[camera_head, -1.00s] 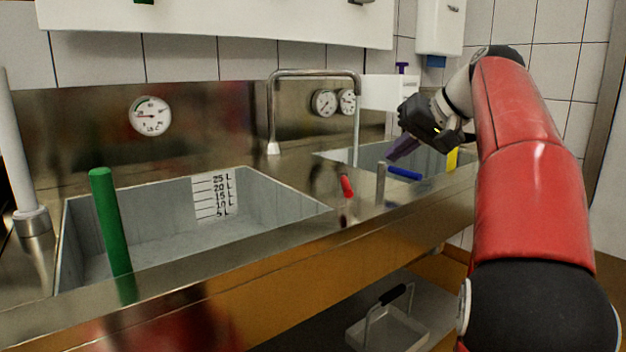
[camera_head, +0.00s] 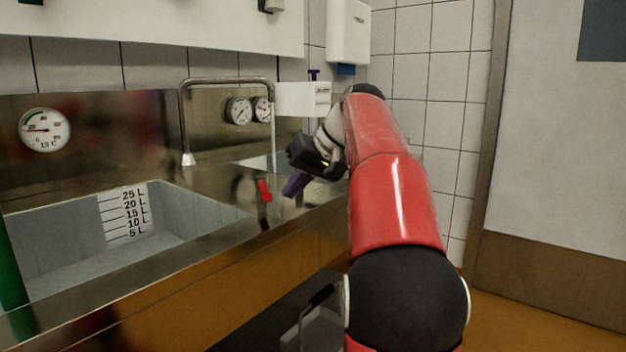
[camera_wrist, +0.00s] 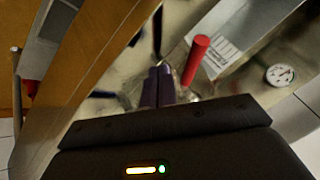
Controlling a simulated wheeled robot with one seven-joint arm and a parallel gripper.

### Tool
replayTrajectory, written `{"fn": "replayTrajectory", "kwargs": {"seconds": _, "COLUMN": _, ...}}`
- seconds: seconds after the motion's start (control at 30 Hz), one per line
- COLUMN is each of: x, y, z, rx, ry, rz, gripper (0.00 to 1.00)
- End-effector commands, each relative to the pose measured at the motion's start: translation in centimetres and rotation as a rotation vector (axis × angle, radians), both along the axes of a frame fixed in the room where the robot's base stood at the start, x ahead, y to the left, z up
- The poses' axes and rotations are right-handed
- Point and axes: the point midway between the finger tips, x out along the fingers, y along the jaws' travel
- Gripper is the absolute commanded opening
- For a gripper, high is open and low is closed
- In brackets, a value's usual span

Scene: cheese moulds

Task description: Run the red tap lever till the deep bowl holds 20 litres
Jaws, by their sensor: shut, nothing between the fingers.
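The red tap lever (camera_head: 264,190) stands at the counter's front, right of the deep bowl (camera_head: 65,237). In the wrist view the red lever (camera_wrist: 195,60) stands close beyond my fingertips, slightly right. The bowl's grey inner wall carries a litre scale (camera_head: 124,214) from 5 to 25 L. No clear water level shows against it. My gripper (camera_head: 292,188) is shut and empty, its purple fingers just right of the lever, seemingly apart from it. The closed fingers also show in the wrist view (camera_wrist: 158,84).
A bent metal spout (camera_head: 228,81) arches over the counter; a thin pale line drops from its right end. A round dial (camera_head: 44,130) is on the backsplash. A green post (camera_head: 10,270) stands at the left. A white door (camera_head: 555,150) is far right.

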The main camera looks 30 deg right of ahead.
Motion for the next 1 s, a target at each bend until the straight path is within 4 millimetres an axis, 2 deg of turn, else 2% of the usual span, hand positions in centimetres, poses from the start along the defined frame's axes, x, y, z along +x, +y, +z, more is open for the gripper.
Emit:
{"fn": "replayTrajectory", "kwargs": {"seconds": 0.1, "x": 0.4, "y": 1.4, "z": 0.4, "rx": 0.0, "ry": 0.0, "rz": 0.002, "gripper": 0.0}}
{"fn": "replayTrajectory", "kwargs": {"seconds": 0.2, "x": 0.5, "y": 1.9, "z": 0.5, "rx": 0.0, "ry": 0.0, "rz": 0.002, "gripper": 0.0}}
{"fn": "replayTrajectory", "kwargs": {"seconds": 1.0, "x": 0.5, "y": 2.8, "z": 0.6, "rx": 0.0, "ry": 0.0, "rz": -0.063, "gripper": 0.0}}
